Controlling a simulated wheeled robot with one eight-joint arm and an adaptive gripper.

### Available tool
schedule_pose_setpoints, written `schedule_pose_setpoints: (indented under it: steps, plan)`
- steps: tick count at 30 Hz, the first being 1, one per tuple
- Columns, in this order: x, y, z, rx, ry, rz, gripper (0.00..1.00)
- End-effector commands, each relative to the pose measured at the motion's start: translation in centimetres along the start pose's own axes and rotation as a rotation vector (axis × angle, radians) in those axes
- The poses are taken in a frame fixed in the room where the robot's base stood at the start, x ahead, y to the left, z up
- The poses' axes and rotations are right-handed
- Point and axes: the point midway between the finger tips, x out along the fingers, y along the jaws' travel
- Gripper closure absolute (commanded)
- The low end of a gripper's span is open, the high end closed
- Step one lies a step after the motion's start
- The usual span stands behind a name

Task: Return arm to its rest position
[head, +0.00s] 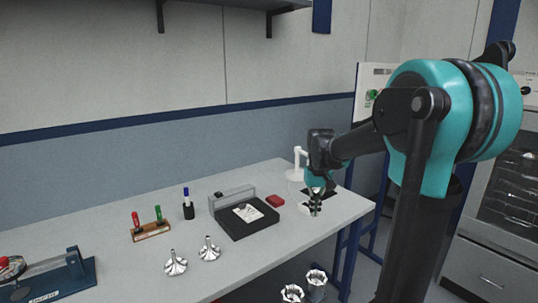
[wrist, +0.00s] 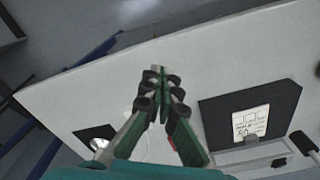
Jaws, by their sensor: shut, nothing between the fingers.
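My gripper (head: 315,209) is above the right end of the grey workbench (head: 150,266) in the head view, with my arm reaching in from the right. In the wrist view my gripper (wrist: 160,94) points down over bare bench top, its two fingers closed together. Nothing shows between the fingers. The gripper is to the right of a black block with a white label (head: 247,217), which also shows in the wrist view (wrist: 251,117).
Two metal funnel-shaped parts (head: 209,249), a marker holder (head: 152,231) and a blue fixture (head: 62,277) stand further left. Metal housings (head: 316,282) are below the bench edge.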

Motion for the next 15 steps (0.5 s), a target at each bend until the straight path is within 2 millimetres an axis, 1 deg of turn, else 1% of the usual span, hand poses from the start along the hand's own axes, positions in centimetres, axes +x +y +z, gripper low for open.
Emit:
schedule_pose_setpoints:
  steps: [5,8,11,14,15]
  plan:
    - [1.4,0.4,2.3,0.012,0.037,0.001,1.00]
    - [2.4,0.6,4.0,0.020,0.066,0.002,1.00]
    - [3.6,0.8,6.1,0.030,0.100,0.003,1.00]
    - [5.3,1.1,8.9,0.042,0.143,0.004,1.00]
    - [6.2,1.2,10.3,0.049,0.165,0.005,1.00]
